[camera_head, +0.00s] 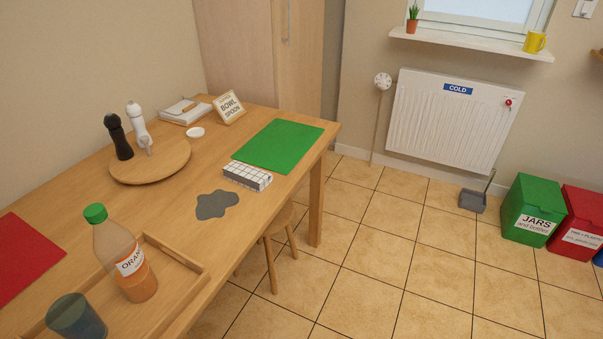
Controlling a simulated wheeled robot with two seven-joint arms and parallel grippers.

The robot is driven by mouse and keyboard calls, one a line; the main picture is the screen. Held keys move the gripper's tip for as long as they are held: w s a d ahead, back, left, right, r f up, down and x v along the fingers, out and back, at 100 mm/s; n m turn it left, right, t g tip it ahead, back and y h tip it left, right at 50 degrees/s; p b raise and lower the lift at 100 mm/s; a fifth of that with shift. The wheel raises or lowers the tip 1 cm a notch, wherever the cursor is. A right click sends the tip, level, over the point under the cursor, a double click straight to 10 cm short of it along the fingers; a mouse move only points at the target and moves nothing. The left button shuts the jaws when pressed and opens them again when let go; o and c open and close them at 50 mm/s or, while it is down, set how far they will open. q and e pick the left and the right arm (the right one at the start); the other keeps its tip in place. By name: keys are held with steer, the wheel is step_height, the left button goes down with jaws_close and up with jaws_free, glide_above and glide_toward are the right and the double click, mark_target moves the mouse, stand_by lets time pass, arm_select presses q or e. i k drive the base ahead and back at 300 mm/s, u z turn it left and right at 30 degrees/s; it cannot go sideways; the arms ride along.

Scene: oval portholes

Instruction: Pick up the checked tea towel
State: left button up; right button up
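The checked tea towel (248,177) looks like a folded, block-shaped bundle, white with dark grid lines on top and a darker grey front side. It lies on the wooden table (185,228) near its right edge, just in front of the green mat (278,146). A grey, irregular patch (217,204) lies on the table to the front left of the towel, apart from it. Neither of my grippers is in view, and nothing touches the towel from above.
A tray (190,262) at the front holds an orange bottle (131,264) and a dark glass (75,318). A round board (150,170) carries two mills. A sign (229,108) stands behind. A stool (268,258) is under the table.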

mark_target(253, 178)
steer(key=z, duration=1.2)
steer(key=i, duration=2)
steer(key=u, duration=3.95)
